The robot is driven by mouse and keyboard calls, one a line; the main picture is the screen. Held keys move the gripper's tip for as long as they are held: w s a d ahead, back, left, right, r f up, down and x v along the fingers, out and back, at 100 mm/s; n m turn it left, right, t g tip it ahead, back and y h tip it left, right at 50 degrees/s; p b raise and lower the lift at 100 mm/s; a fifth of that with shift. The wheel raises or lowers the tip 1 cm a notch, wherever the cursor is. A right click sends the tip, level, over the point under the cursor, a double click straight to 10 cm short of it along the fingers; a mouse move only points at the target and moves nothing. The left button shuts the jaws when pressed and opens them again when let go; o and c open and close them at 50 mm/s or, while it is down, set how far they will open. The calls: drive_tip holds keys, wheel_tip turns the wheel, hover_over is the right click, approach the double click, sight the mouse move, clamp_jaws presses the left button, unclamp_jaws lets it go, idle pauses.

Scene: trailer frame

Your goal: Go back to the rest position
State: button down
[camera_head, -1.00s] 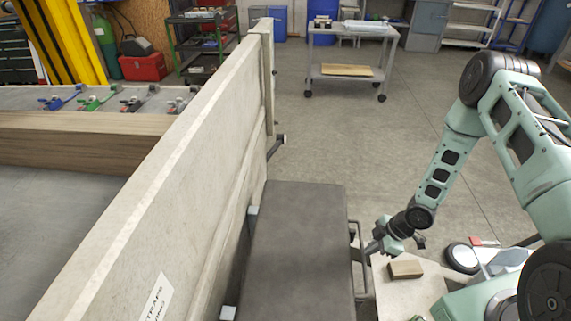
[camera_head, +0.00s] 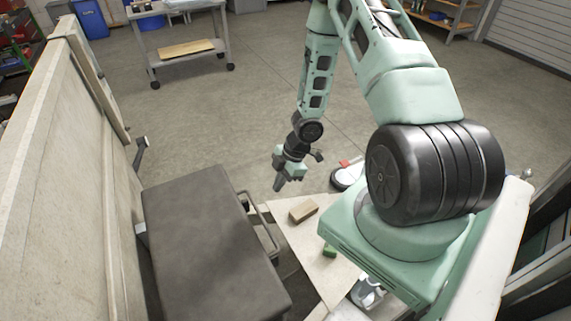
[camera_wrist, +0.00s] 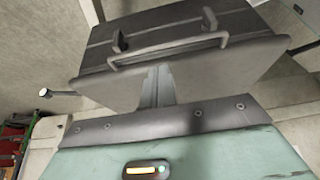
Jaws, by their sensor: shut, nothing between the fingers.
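My gripper (camera_head: 279,186) hangs from my green arm in the head view, fingers pointing down. It is shut and holds nothing. It is above the floor, to the right of the dark grey box (camera_head: 205,235) and just beyond the beige top (camera_head: 300,245) that carries a tan block (camera_head: 303,210). In the wrist view, the shut fingers (camera_wrist: 158,85) point toward the dark box (camera_wrist: 190,60) with its handle and latches. I cannot tell the exact gap between fingertips and box.
A pale trailer side wall (camera_head: 75,150) runs along the left, with a black lever (camera_head: 140,150) on it. A grey cart (camera_head: 185,40) stands at the back. A green object (camera_head: 329,251) lies near the tan block. Open floor (camera_head: 240,110) spreads beyond the box.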

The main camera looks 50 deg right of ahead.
drive_tip(key=p+v, duration=0.1)
drive_tip(key=v, duration=0.5)
drive_tip(key=shift+p, duration=0.3)
drive_tip(key=w+a+r+m+t+h, duration=0.1)
drive_tip(key=w+a+r+m+h, duration=0.1)
drive_tip(key=a+r, duration=0.6)
drive_tip(key=w+a+r+m+h, duration=0.25)
drive_tip(key=a+r, duration=0.35)
drive_tip(key=r, duration=0.3)
drive_tip(key=s+a+r+m+g, duration=0.1)
drive_tip(key=s+a+r, duration=0.5)
drive_tip(key=s, duration=0.4)
drive_tip(key=s+a+r+m+g, duration=0.1)
drive_tip(key=s+a+r, duration=0.4)
drive_tip(key=s+a, duration=0.3)
drive_tip(key=s, duration=0.3)
drive_tip(key=shift+a+r+g, duration=0.3)
drive_tip(key=shift+a+r, duration=0.05)
drive_tip(key=shift+a, duration=0.05)
drive_tip(key=shift+s+y, duration=0.15)
drive_tip(key=shift+y, duration=0.1)
